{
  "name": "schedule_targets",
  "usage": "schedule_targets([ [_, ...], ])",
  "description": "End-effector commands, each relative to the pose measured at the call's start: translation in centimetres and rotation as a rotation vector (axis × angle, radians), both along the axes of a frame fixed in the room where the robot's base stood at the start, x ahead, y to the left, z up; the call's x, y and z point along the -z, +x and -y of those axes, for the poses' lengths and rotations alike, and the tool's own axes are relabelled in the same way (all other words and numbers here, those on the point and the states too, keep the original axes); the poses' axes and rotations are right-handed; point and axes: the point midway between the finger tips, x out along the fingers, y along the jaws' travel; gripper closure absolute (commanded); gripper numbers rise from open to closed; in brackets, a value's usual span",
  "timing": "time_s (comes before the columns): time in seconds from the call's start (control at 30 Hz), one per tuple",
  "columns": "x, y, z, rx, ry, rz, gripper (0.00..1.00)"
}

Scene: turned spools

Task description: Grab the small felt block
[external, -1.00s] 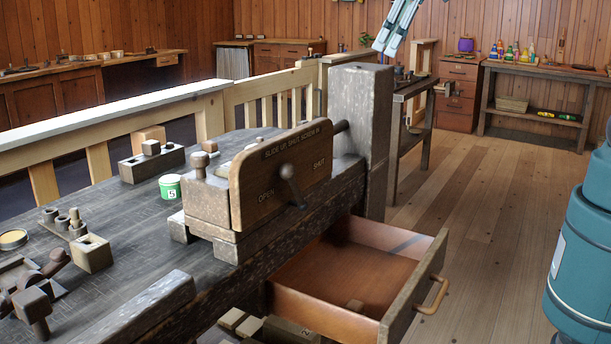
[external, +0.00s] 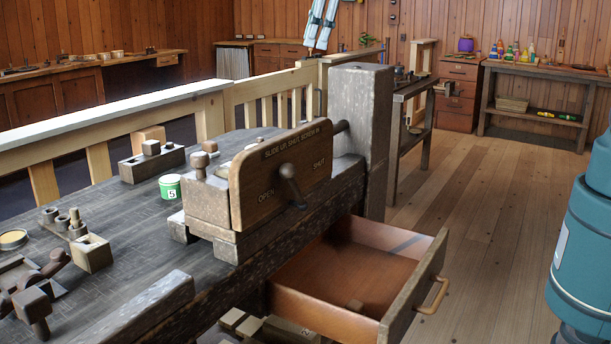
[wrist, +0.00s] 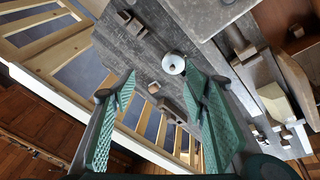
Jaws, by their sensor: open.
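I cannot tell whether this is the felt block. Other small blocks lie on the bench, and none shows a clear felt surface.
A wooden clamp with a lever (external: 291,188) stands on the bench beside a thick post (external: 361,130). A white and green tin (external: 170,187) stands left of it. A pale railing (external: 120,110) runs behind the bench. A teal cylinder (external: 590,240) fills the right edge.

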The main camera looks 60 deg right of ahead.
Motion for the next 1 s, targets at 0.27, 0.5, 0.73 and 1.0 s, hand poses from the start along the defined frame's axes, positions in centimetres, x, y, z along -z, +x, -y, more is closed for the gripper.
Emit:
schedule_targets([
  [0.27,1.3,5.2,-1.9,-0.091,-0.027,-0.036,0.55],
  [0.5,3.0,9.2,-3.5,-0.17,-0.047,-0.068,0.55],
  [0.73,5.0,12.9,-5.1,-0.245,-0.065,-0.098,0.55],
  [1.0,8.0,16.8,-7.1,-0.337,-0.084,-0.134,0.55],
])
